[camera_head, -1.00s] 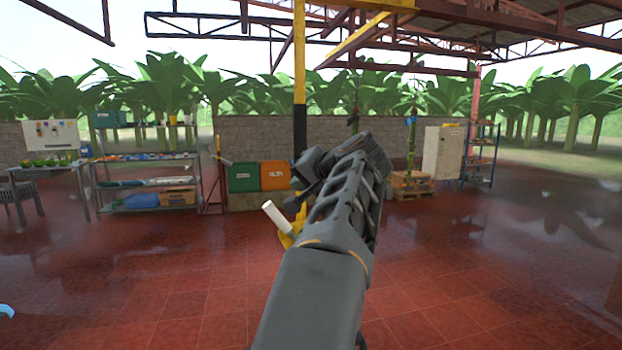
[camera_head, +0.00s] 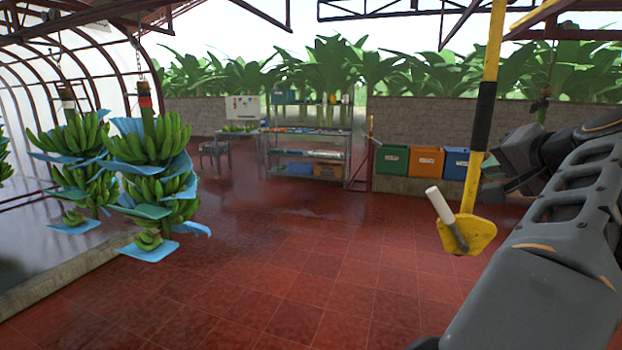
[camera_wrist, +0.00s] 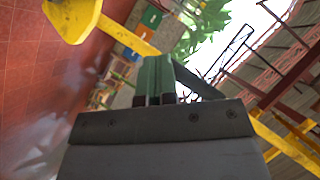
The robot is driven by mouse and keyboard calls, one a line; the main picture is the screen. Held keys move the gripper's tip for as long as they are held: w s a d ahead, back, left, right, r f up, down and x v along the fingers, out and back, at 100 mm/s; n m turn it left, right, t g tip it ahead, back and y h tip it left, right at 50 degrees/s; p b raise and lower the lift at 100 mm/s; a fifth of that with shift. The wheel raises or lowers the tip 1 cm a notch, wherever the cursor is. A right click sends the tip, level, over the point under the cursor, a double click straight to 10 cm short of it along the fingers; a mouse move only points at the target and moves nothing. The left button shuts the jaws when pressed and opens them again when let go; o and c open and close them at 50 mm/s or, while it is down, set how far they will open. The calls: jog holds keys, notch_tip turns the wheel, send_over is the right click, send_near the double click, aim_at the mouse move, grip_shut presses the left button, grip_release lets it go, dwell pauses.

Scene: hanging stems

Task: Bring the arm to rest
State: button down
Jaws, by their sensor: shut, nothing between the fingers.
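My arm reaches in from the right edge in the head view, bent, with its dark wrist near the yellow-and-black post. My gripper (camera_wrist: 158,82) shows in the wrist view as two dark green fingers closed together, with nothing between them. In the head view the gripper end (camera_head: 500,178) is small, just right of the post, and partly hidden by the wrist; I cannot tell whether it touches the post.
The post (camera_head: 484,100) has a yellow plate (camera_head: 478,236) with a white handle (camera_head: 440,206) at its lower end. Banana stems (camera_head: 150,150) with blue sheets hang at left. Green, orange and blue bins (camera_head: 425,161) stand behind. The red floor (camera_head: 290,270) is clear.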

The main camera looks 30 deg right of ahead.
notch_tip(320, 180, down, 9)
jog(key=s+d+m+g, duration=0.2)
jog(key=d+g, duration=0.1)
jog(key=w+a+f+n+g+y, duration=0.1)
jog(key=w+a+f+g, duration=0.1)
jog(key=w+a+f, duration=0.3)
jog(key=w+a+f+n+g+y, duration=0.1)
jog(key=a+f+n+g, duration=0.15)
jog(key=f, duration=0.55)
jog(key=a+f+n, duration=0.4)
jog(key=a, duration=0.6)
jog(key=a+f+n+g+y+p, duration=0.1)
jog(key=a+f+n, duration=0.3)
jog(key=a, duration=0.5)
jog(key=w+a+f+n+g+y+p, duration=0.1)
jog(key=a+f+n, duration=0.4)
jog(key=a, duration=0.5)
jog(key=shift+a, duration=0.3)
jog(key=shift+w+d+f, duration=0.1)
